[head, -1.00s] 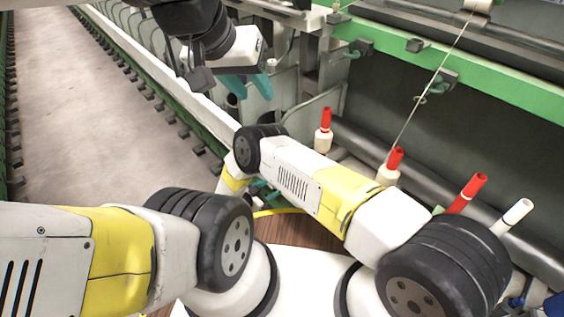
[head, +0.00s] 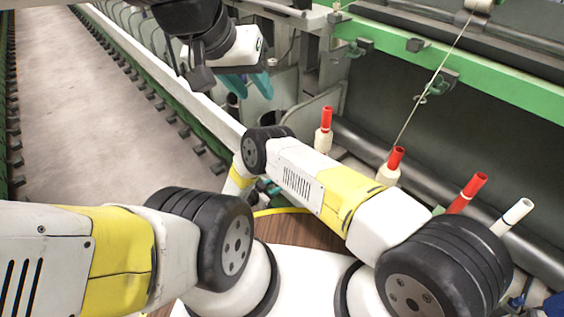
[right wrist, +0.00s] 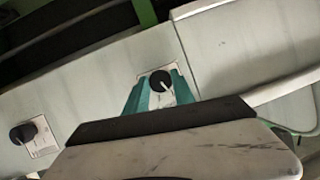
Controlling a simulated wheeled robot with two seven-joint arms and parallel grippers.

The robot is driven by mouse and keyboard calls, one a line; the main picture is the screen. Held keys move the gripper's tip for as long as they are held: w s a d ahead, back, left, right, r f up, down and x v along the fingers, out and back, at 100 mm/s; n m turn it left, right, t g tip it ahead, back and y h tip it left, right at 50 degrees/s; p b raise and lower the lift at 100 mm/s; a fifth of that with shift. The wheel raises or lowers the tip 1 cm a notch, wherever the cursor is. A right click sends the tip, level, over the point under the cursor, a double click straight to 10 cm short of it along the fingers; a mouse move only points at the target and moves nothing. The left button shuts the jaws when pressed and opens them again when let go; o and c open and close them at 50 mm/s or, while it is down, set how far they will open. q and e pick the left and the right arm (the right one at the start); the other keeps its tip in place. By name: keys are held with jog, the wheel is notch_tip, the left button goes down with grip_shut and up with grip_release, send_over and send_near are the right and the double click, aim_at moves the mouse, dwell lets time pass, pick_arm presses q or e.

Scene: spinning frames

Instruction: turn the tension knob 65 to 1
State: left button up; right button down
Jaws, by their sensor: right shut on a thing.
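A black round tension knob (right wrist: 160,81) with a white pointer mark sits on a pale label plate in the right wrist view. Its mark points to the lower right; the label's figures are too small to read. The teal fingers of my right gripper (right wrist: 158,92) are on both sides of the knob and shut on it. In the head view my right gripper is mostly hidden behind its own arm, low at the centre. My left gripper (head: 246,84) hangs at the top centre, its teal fingers apart and nothing seen between them.
A second black knob (right wrist: 22,133) sits on its own plate at the left of the right wrist view. Bobbins with red tops (head: 325,130) and one white-topped tube (head: 512,217) stand along the machine. A thread runs up from one bobbin. The aisle floor (head: 75,110) is clear.

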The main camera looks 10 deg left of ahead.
jog(key=shift+n+g, duration=0.3)
jog(key=shift+n, duration=0.1)
jog(key=c, duration=1.1)
grip_release()
jog(key=shift+o, duration=0.2)
jog(key=shift+s+a, duration=0.1)
jog(key=shift+a, duration=0.05)
jog(key=v, duration=0.7)
jog(key=shift+s+a, duration=0.2)
jog(key=shift+s, duration=0.05)
jog(key=shift+w+a+r, duration=0.1)
